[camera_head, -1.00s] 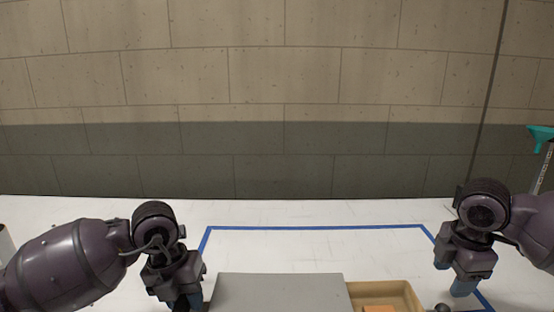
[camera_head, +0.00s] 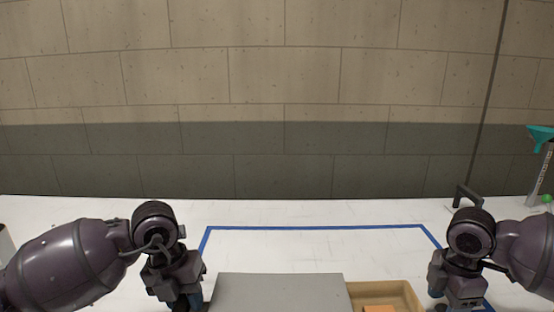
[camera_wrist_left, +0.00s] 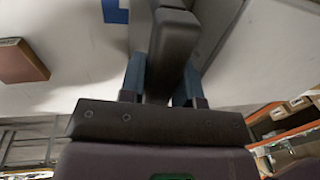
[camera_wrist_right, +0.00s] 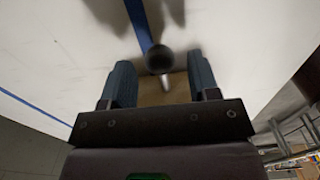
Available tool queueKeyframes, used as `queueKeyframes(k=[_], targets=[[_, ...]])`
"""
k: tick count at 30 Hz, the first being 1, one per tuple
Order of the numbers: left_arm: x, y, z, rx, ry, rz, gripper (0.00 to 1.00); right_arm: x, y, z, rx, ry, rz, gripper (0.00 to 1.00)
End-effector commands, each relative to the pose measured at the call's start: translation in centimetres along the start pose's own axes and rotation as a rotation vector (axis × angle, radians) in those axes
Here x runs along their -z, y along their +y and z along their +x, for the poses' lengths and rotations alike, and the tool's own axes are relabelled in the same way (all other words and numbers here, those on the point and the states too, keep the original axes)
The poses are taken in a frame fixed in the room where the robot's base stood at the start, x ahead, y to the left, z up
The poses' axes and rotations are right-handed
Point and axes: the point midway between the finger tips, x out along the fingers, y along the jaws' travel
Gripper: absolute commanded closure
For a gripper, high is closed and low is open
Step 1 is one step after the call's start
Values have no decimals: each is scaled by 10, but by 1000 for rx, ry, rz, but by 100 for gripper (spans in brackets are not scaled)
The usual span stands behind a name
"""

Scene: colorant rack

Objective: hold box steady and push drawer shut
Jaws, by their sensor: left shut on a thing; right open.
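The grey box (camera_head: 280,291) stands at the bottom centre of the head view, its lower part cut off. Its tan drawer (camera_head: 403,288) sticks out to the right, open, with an orange thing (camera_head: 378,308) inside. My left gripper (camera_head: 187,303) is at the box's left side. In the left wrist view its blue fingers (camera_wrist_left: 160,82) are shut on a dark grey bar-like part (camera_wrist_left: 174,45), seemingly the box's handle. My right gripper (camera_head: 455,305) is right of the drawer, open. In the right wrist view, the dark round knob (camera_wrist_right: 160,58) shows between its fingers, with the tan drawer front (camera_wrist_right: 153,92) below; contact is unclear.
Blue tape (camera_head: 315,228) outlines an area on the white table (camera_head: 320,210); the surface behind the box is clear. A teal funnel (camera_head: 540,136) stands at the far right. A brown block (camera_wrist_left: 20,62) shows in the left wrist view.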

Motion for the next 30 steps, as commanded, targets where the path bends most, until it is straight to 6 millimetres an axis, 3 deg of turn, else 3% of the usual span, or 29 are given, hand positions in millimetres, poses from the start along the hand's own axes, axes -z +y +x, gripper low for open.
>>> queueKeyframes(k=[9, 21, 30], targets=[[0, 0, 1, 1, 1, 0, 100, 0, 0, 27, 1, 1, 1, 45], [0, 0, 1, 1, 1, 0, 100, 0, 0, 30, 1, 0, 1, 45], [0, 0, 1, 1, 1, 0, 100, 0, 0, 30, 1, 0, 1, 91]])
